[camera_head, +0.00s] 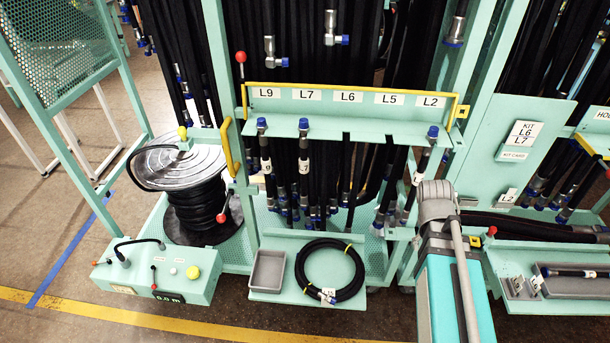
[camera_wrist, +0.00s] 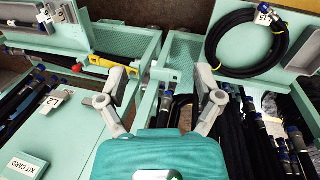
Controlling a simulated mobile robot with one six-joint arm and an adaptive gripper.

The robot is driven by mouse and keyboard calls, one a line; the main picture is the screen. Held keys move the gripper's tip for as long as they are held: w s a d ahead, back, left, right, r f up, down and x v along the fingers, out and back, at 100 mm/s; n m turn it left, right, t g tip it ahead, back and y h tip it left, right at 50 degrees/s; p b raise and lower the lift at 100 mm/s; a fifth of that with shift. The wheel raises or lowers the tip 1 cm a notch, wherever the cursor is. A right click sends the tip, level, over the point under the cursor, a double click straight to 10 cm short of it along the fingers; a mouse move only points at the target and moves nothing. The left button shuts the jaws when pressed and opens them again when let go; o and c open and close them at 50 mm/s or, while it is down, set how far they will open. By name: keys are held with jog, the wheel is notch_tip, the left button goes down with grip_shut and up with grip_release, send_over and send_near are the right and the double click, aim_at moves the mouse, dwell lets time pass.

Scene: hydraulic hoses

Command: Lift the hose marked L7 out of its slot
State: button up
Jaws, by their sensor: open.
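The L7 hose (camera_head: 304,150) hangs upright in the slotted rack shelf (camera_head: 370,127), below the L7 label (camera_head: 306,95). It is black, with a blue-capped top fitting above the shelf and a white tag below it. The L9 hose (camera_head: 264,150) hangs to its left. My gripper (camera_wrist: 165,76) is open and empty in the wrist view, its two grey fingers spread wide. My arm stands at the right of the rack in the head view, apart from L7; the fingers cannot be made out there. I cannot tell which hose in the wrist view is L7.
The L2 hose (camera_head: 426,155) hangs tilted at the right end. The L6 and L5 slots look empty. A coiled hose (camera_head: 330,272) and a grey bin (camera_head: 267,270) lie on the lower tray. A yellow rail (camera_head: 350,85) edges the label panel. A cable reel (camera_head: 195,185) stands left.

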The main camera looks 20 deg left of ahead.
jog(key=w+a+f+n+t+h+b, duration=0.1)
jog(key=w+a+n+t+h+b, duration=0.25)
jog(key=w+a+n, duration=0.4)
jog(key=n+t+h+b, duration=0.3)
jog(key=n+t+b, duration=0.7)
jog(key=n, duration=0.8)
send_near(300, 163)
jog(key=s+f+t+p, duration=0.2)
jog(key=shift+s+a+r+g, duration=0.1)
jog(key=shift+a+g, duration=0.15)
jog(key=shift+a, duration=0.25)
jog(key=shift+x, duration=4.3)
jog(key=shift+d+r, duration=0.1)
jog(key=shift+r, duration=0.05)
jog(key=shift+r+p+x, duration=0.1)
jog(key=shift+p+x, duration=0.1)
jog(key=shift+x, duration=1.1)
jog(key=shift+r+p+x, duration=0.15)
jog(key=shift+x, duration=1.15)
